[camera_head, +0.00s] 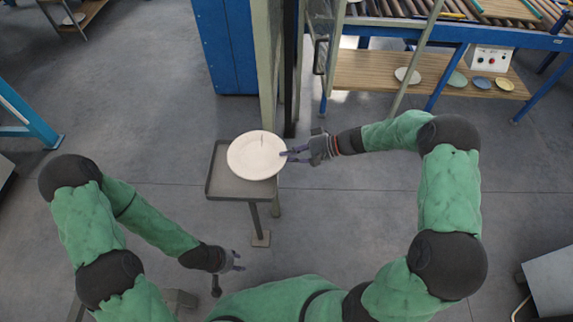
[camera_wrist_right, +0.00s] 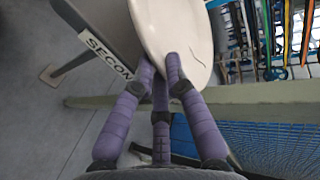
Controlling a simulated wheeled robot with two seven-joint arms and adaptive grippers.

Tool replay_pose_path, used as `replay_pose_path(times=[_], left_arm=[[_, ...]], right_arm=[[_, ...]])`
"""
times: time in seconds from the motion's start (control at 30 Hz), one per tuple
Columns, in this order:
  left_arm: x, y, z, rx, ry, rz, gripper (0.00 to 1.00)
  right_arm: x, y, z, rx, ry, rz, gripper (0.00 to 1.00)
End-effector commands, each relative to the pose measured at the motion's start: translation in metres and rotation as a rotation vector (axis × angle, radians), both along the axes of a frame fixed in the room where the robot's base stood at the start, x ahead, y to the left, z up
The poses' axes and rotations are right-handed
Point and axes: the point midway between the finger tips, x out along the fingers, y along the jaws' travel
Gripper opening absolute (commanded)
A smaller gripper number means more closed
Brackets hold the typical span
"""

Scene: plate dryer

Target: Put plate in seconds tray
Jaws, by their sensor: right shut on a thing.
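My right gripper (camera_head: 288,154) is shut on the plate's right rim. In the right wrist view the purple fingers of that gripper (camera_wrist_right: 165,75) pinch the rim of the plate (camera_wrist_right: 180,25), which shows a thin dark crack-like line. The tray (camera_wrist_right: 100,25) there bears a label reading "SECON", the rest hidden. I cannot tell whether the plate touches the tray. My left gripper (camera_head: 236,261) is empty, low at the left; its fingers are too small to judge.
A tall pale post (camera_head: 265,65) and a blue cabinet (camera_head: 223,45) stand just behind the tray. A roller conveyor (camera_head: 430,15) is at the upper right, with several plates on a wooden shelf (camera_head: 365,75) below it. The floor around the stand is clear.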

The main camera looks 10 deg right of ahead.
Motion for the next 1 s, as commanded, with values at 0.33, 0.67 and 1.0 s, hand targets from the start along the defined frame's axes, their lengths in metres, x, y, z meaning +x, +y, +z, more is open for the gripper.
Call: replay_pose_path(times=[0.33,0.67,1.0], left_arm=[[0.000,0.000,-0.015,0.000,0.000,0.000,0.40],[0.000,0.000,-0.016,0.000,0.000,0.000,0.40],[0.000,0.000,-0.022,0.000,0.000,0.000,0.40]], right_arm=[[0.000,0.000,-0.038,0.002,0.001,-0.002,0.00],[0.001,0.000,-0.043,0.001,-0.002,-0.001,0.00],[0.000,0.000,-0.050,0.000,0.000,-0.001,0.28]])
